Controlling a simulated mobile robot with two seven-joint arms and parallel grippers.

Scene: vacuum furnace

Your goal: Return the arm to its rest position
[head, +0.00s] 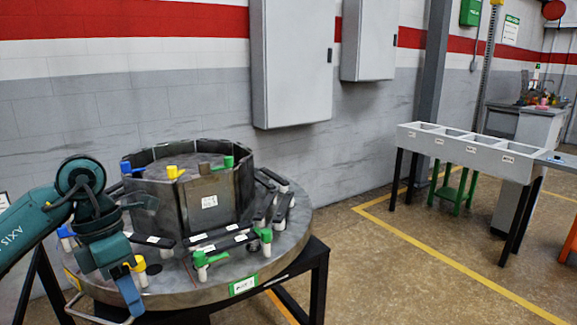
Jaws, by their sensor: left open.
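My left arm comes in from the left edge in teal and bends down at a round joint. My left gripper (128,292) hangs at the front left rim of the round metal table (230,270), pointing down. It is open, and I see nothing held in it. Its fingertips are only partly clear. A grey polygonal furnace-like vessel (208,202) stands on the table behind and to the right of the gripper. My right gripper is not in view.
Green-handled (201,262), yellow-topped (140,268) and blue-topped clamps and dark bars ring the vessel close to my gripper. A grey compartment bench (470,145) stands at right. Open floor (390,270) with yellow lines lies between. Wall cabinets (292,60) hang behind.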

